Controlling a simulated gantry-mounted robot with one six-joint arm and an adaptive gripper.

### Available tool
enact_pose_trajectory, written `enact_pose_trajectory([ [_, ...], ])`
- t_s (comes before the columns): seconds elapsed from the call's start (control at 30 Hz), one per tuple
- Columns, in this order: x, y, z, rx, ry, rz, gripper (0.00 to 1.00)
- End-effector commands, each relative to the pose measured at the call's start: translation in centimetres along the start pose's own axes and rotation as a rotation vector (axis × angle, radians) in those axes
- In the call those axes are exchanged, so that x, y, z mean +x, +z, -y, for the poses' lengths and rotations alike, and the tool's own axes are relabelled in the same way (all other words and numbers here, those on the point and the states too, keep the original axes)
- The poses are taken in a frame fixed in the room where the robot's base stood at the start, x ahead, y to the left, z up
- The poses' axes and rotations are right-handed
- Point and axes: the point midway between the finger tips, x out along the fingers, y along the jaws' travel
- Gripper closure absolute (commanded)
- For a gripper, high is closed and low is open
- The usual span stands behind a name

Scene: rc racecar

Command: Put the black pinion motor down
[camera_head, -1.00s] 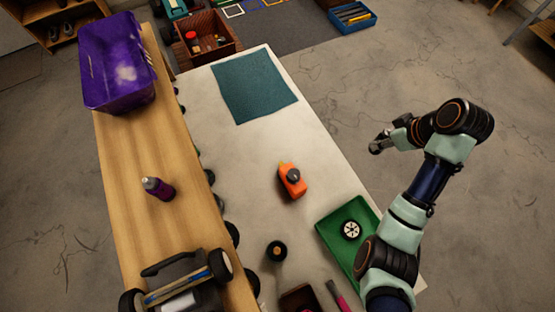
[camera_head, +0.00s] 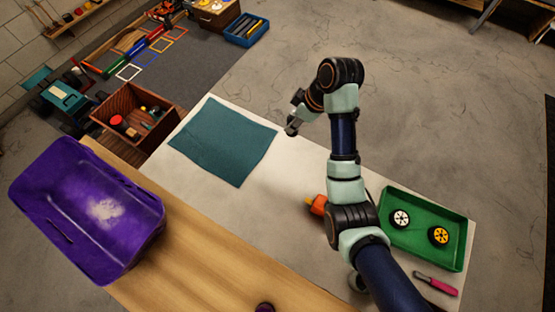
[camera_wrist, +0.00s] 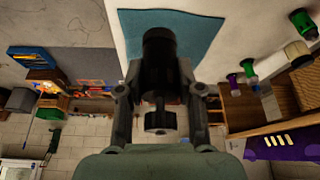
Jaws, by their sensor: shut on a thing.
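In the wrist view, the black pinion motor (camera_wrist: 160,62) is a dark cylinder with a thinner stepped end, held between the two fingers of my gripper (camera_wrist: 160,108). My gripper is shut on it. In the head view, my gripper (camera_head: 293,124) is over the white table (camera_head: 300,160), close to the right edge of the teal mat (camera_head: 222,140). The motor is too small and dark to make out clearly there. The mat also shows behind the motor in the wrist view (camera_wrist: 205,35).
A green tray (camera_head: 405,252) with two wheels and a pink-handled tool (camera_head: 436,284) lie at the right. An orange object (camera_head: 318,205) is partly hidden by my arm. A purple bin (camera_head: 85,215) stands at the left, and a brown crate (camera_head: 110,137) is beyond the table end. The mat is bare.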

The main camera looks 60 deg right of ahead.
Motion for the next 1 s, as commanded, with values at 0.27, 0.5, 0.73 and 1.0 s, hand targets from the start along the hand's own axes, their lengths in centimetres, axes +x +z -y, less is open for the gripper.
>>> enact_pose_trajectory([
  [0.27,2.7,1.2,0.1,0.002,-0.005,0.003,1.00],
  [0.5,9.9,4.2,0.1,0.003,-0.004,0.003,1.00],
  [0.73,14.2,5.9,0.1,0.000,-0.001,0.001,1.00],
  [1.0,16.2,6.8,0.1,0.002,-0.003,0.002,1.00],
])
